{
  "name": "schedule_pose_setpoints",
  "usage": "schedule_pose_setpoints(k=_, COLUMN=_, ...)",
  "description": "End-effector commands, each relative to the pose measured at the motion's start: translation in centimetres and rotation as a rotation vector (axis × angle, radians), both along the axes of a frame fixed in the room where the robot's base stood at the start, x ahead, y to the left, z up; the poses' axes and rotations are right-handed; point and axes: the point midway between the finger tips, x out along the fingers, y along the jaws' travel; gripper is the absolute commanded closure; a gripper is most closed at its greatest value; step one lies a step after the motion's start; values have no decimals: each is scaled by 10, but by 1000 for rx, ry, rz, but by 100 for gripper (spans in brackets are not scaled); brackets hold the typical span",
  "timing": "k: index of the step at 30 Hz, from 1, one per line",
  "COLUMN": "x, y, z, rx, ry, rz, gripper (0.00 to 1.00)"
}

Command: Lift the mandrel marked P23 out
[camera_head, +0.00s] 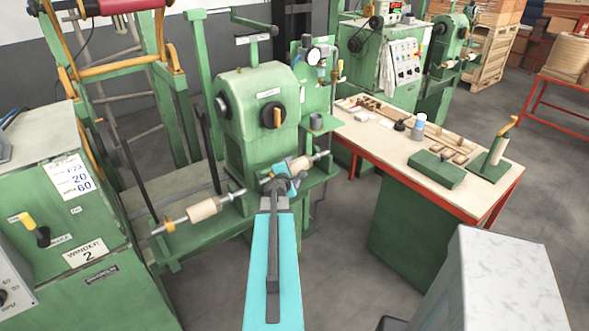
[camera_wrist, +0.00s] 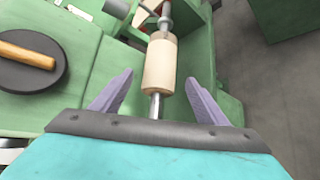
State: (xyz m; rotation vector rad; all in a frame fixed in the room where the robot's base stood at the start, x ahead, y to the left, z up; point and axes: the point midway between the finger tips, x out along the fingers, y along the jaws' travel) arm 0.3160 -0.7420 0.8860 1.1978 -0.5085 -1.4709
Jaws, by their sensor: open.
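A cream cylindrical mandrel (camera_wrist: 160,66) lies on a steel shaft in the wrist view. It sits between and slightly beyond my gripper's (camera_wrist: 159,80) spread fingers, with a gap on each side. No marking is readable on it. In the head view my gripper (camera_head: 281,180) is at the right side of the green winder (camera_head: 258,100), beside a cream mandrel (camera_head: 301,163) partly hidden by it. Another cream mandrel (camera_head: 203,209) is on the shaft to the left, with no readable mark. A card (camera_head: 70,178) on the left cabinet seems to read P23, 20, 60.
A black disc with a wooden handle (camera_wrist: 25,55) is left of my fingers in the wrist view. The workbench (camera_head: 385,150) at right holds trays, a bottle and a green stand (camera_head: 490,165). A cabinet labelled Winder 2 (camera_head: 86,252) is at left. Floor shows between them.

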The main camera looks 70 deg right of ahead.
Motion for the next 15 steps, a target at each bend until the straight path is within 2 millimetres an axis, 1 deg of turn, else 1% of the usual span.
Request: schedule_pose_setpoints(k=15, x=-6, y=-43, z=-15, rx=1, ry=0, rz=-11, gripper=32)
